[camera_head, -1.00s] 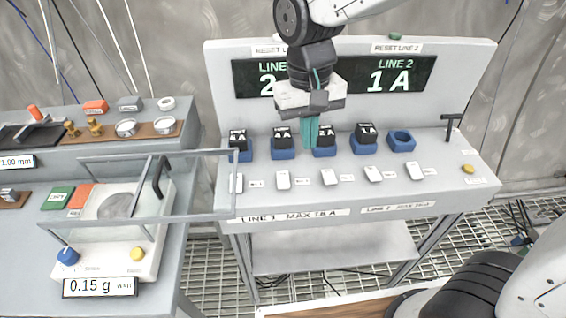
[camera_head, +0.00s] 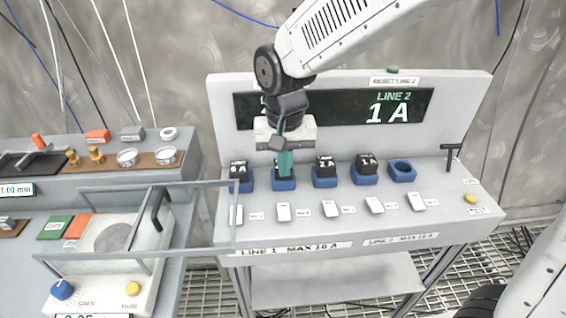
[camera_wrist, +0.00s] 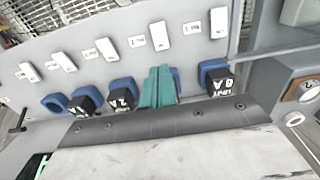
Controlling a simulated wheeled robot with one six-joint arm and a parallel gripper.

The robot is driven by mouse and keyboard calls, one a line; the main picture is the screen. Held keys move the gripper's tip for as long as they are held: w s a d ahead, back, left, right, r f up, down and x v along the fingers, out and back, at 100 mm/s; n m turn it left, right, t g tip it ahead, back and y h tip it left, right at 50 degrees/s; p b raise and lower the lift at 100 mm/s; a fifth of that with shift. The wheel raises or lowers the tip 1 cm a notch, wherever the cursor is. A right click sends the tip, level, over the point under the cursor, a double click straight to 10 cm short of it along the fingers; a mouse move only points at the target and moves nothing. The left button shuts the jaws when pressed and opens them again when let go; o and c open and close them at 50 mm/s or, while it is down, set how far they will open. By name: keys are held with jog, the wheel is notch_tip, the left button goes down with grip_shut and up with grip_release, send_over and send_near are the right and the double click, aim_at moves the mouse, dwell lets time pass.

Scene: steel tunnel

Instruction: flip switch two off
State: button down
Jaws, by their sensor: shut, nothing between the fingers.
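Several white rocker switches stand in a row on the grey panel (camera_head: 350,232). Switch two is taken as the second from the left (camera_head: 283,211); it also shows in the wrist view (camera_wrist: 160,34). The small labels are hard to read. My gripper (camera_head: 285,172) has teal fingers, shut and empty, pointing down in front of or over the second blue socket (camera_head: 284,184), behind switch two. In the wrist view the fingers (camera_wrist: 158,88) hide most of that socket. I cannot tell whether they touch it. They are apart from the switch.
Black blocks marked 6 A (camera_head: 238,169) and 1 A (camera_head: 367,161) sit in blue sockets either side. The rightmost socket (camera_head: 402,170) is empty. A black T-handle (camera_head: 452,155) stands right. A clear-sided weighing box (camera_head: 238,205) reaches the panel's left edge.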

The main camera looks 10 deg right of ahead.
aim_at(284, 207)
notch_tip(284, 207, down, 10)
jog(key=shift+f, duration=0.25)
dwell(0.3)
jog(key=shift+w+f+g, duration=0.1)
jog(key=shift+f+g, duration=0.05)
jog(key=shift+g, duration=0.15)
jog(key=shift+s+r, duration=0.2)
jog(key=shift+s, duration=0.6)
notch_tip(284, 207, up, 14)
jog(key=shift+w, duration=0.25)
